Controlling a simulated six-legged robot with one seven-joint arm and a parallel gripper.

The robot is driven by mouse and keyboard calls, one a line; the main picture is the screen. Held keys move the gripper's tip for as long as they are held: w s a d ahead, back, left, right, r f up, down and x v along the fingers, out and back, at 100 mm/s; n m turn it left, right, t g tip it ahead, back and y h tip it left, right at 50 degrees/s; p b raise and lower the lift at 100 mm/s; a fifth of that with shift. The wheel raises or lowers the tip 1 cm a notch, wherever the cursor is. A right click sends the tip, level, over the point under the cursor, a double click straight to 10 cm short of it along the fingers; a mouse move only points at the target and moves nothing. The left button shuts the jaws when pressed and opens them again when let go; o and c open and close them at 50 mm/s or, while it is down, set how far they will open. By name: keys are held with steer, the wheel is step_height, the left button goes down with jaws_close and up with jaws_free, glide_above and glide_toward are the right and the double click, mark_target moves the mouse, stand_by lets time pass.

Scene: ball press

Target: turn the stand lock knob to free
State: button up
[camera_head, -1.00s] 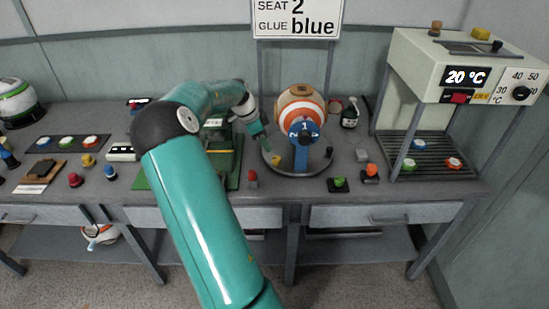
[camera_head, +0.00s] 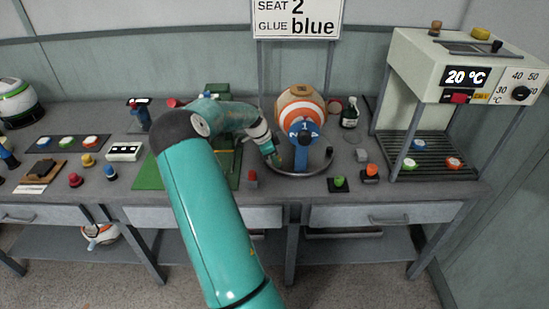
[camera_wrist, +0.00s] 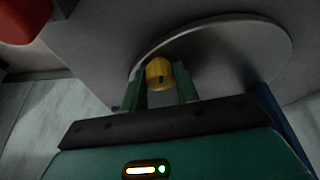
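The stand (camera_head: 302,158) carries an orange-and-white striped ball (camera_head: 302,106) and has a blue post with a "1" and a round grey base ring. A small yellow knob, which I take for the stand lock knob (camera_wrist: 159,73), sits at the ring's edge in the wrist view. My gripper (camera_wrist: 160,82) reaches down to it, with one green finger on each side. The fingers look closed against the knob, with no clear gap. In the head view my gripper (camera_head: 277,162) is at the left front of the ring and hides the knob. The knob's turn position cannot be read.
A green button (camera_head: 339,182) and an orange knob (camera_head: 371,171) are at the right front. A green press (camera_head: 222,145) is partly behind my arm.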

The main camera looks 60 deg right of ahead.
steer(key=c, duration=0.4)
steer(key=shift+n, duration=0.3)
steer(key=n+t, duration=0.1)
steer(key=n, duration=0.1)
steer(key=n+h, duration=0.1)
steer(key=n, duration=0.1)
steer(key=shift+s+a+t, duration=0.1)
steer(key=shift+s+t, duration=0.05)
steer(key=shift+t, duration=0.25)
steer(key=n+t, duration=0.1)
steer(key=n, duration=0.1)
steer(key=n+t, duration=0.1)
steer(key=n, duration=0.2)
steer(key=shift+s+n, duration=0.15)
steer(key=shift+n, duration=0.15)
steer(key=o, duration=1)
steer(key=shift+c, duration=0.2)
